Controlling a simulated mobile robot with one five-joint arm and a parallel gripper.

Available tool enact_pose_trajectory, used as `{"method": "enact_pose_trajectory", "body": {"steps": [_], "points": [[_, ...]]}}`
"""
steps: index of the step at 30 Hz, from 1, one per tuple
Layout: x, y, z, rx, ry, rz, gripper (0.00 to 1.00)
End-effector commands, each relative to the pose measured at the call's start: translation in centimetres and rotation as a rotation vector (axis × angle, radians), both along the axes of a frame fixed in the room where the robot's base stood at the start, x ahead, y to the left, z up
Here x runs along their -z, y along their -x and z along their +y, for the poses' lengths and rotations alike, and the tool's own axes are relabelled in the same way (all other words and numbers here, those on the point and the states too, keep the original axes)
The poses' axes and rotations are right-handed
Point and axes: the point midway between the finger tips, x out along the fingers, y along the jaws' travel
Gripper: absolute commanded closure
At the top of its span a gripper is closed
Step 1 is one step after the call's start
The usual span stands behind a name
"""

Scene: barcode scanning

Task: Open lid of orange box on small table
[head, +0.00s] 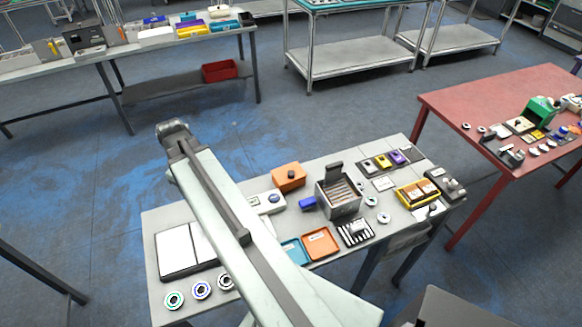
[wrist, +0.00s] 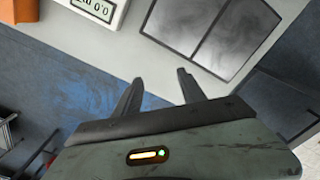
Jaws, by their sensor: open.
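The orange box (head: 289,177) sits near the back edge of the small grey table (head: 155,222), with a dark round knob on its lid; the lid looks closed. In the wrist view, an orange-brown patch at the top left corner, probably the orange box (wrist: 18,10), is cut off by the frame. My gripper (wrist: 158,77) is open with nothing between its two dark fingers. It points at the table's edge, apart from the box. In the head view my arm crosses over the table left of the box, and I cannot make out the gripper there.
A white scale (head: 268,200) stands beside the box, its display (wrist: 94,8) showing in the wrist view. Orange (head: 320,243) and teal (head: 294,250) trays lie in front.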

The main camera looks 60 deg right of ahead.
Motion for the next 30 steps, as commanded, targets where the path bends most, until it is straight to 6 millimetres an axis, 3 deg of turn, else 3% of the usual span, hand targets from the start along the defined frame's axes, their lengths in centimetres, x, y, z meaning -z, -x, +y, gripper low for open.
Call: {"method": "enact_pose_trajectory", "body": {"steps": [1, 3, 6, 10, 12, 15, 23, 30], "points": [[-0.9, 1.9, -5.3, 0.001, 0.000, 0.000, 0.52], [-1.5, 5.2, -11.4, -0.028, -0.001, 0.000, 0.52], [-2.1, 10.5, -18.5, -0.066, -0.001, 0.000, 0.52], [-2.6, 16.3, -24.3, -0.106, -0.001, 0.000, 0.52], [-2.7, 18.4, -25.9, -0.122, -0.001, 0.000, 0.52], [-2.8, 19.9, -27.0, -0.135, -0.001, 0.000, 0.52], [-1.8, 20.0, -27.1, -0.140, 0.000, 0.000, 0.52], [2.1, 20.0, -27.1, -0.139, 0.000, 0.000, 0.52]]}}
